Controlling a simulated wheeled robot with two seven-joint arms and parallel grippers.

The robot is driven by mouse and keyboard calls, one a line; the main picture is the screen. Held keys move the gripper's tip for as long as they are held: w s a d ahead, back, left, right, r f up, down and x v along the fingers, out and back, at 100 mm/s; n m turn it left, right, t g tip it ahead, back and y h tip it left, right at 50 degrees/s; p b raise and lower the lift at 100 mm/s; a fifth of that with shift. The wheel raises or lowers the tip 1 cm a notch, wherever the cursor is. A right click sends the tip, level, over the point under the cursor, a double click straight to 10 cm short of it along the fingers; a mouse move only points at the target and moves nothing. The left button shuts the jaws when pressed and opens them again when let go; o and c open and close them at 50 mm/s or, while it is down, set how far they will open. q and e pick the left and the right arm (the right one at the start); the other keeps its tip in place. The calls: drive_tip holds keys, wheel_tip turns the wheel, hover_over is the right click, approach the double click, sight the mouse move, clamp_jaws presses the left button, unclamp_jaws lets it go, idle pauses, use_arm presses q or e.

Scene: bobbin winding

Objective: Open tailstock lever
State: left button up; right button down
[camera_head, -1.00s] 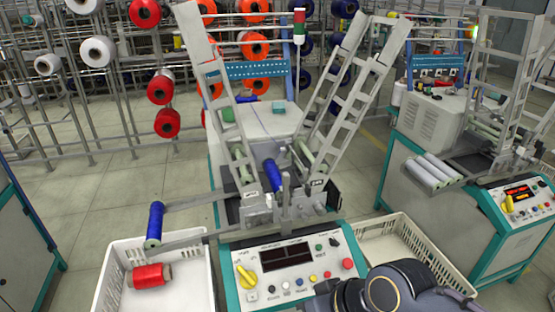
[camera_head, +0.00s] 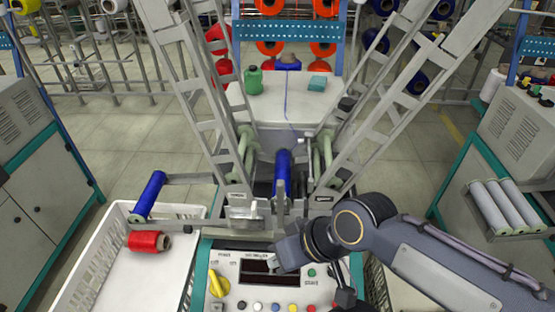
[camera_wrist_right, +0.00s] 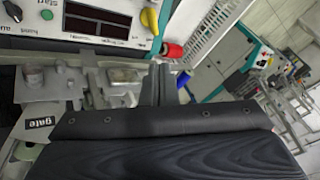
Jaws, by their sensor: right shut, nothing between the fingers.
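The winding machine's control panel (camera_head: 232,262) is at the lower centre of the head view. Behind it is a grey metal winding head (camera_head: 242,212) with a blue bobbin (camera_head: 283,168) in its middle. A thin upright grey bar (camera_head: 280,198) in front of the bobbin looks like the lever, but I cannot be sure. My right gripper (camera_head: 276,265) comes in from the right, shut and empty, over the panel's dark display, in front of the winding head. In the right wrist view, grey fixtures (camera_wrist_right: 122,85) and a "gate" label (camera_wrist_right: 40,122) show past a dark foreground part.
A white crate (camera_head: 98,262) at left holds a red spool (camera_head: 149,241). A blue spool (camera_head: 150,195) sits on a side arm above it. Tall grey ladder frames (camera_head: 195,90) rise either side of the head. Another machine (camera_head: 510,150) stands at right.

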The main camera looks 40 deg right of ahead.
drive_tip(key=w+d+r+m+g+h+p, duration=0.1)
drive_tip(key=w+d+r+g+p, duration=0.1)
drive_tip(key=w+d+r, duration=0.4)
drive_tip(key=w+d+r+m+g+p, duration=0.2)
drive_tip(key=w+d+r+p, duration=0.15)
drive_tip(key=w, duration=0.45)
drive_tip(key=w+d+f+m+g+h+p, duration=0.1)
drive_tip(key=w+d+f+m+g+p, duration=0.1)
drive_tip(key=w+d, duration=0.8)
drive_tip(key=shift+w+d+m+g, duration=0.3)
drive_tip(key=shift+w+m+g, duration=0.3)
drive_tip(key=shift+g, duration=0.3)
drive_tip(key=shift+f, duration=0.1)
